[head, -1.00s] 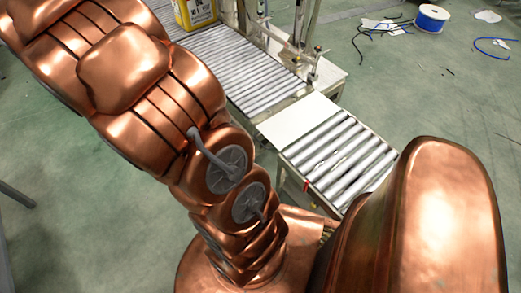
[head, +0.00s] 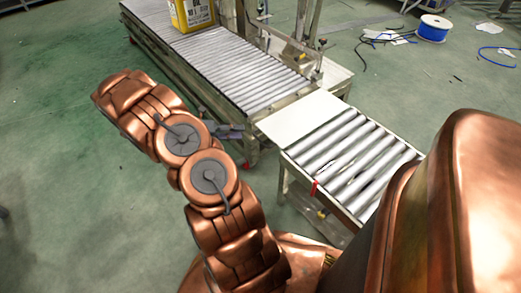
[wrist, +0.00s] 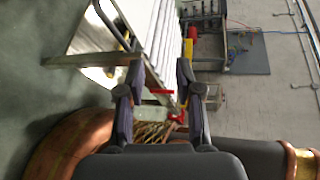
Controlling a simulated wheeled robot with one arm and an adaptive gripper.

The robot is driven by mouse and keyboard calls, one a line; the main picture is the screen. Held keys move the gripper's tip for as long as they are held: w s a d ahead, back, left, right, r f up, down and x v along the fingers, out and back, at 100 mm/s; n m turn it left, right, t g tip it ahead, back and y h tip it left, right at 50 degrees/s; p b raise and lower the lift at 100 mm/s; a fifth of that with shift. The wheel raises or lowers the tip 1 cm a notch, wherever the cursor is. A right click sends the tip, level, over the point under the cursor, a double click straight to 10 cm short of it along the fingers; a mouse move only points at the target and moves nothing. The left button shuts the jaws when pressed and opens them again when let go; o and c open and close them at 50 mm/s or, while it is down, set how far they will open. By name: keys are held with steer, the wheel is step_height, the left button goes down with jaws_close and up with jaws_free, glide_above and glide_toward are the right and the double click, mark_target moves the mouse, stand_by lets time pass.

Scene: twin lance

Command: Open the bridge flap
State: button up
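The bridge flap appears as a flat pale plate (head: 300,118) lying level between the long roller conveyor and the short roller section in the head view. A small red piece (head: 315,187) hangs on the near side of the short section. In the wrist view, a red part (wrist: 178,117) shows between the fingertips' line of sight, but I cannot tell its distance. My gripper (wrist: 155,85) has its two dark fingers spread, with nothing held between them. In the head view a dark part of my gripper (head: 230,131) shows left of the plate, mostly hidden behind my arm.
The short roller section (head: 350,160) stands on a metal frame. The long roller conveyor (head: 225,65) carries a yellow container (head: 192,14). A blue cable spool (head: 433,28) and loose cables lie on the floor behind. Green floor at left is clear.

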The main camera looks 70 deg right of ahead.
mark_target(261, 141)
step_height(261, 141, down, 7)
steer(key=d+n+b, duration=0.2)
steer(key=n, duration=0.1)
steer(key=shift+h, duration=0.4)
steer(key=shift+b+x, duration=1.6)
steer(key=shift+x, duration=2.5)
steer(key=shift+f, duration=0.15)
steer(key=shift+c, duration=0.3)
jaws_close()
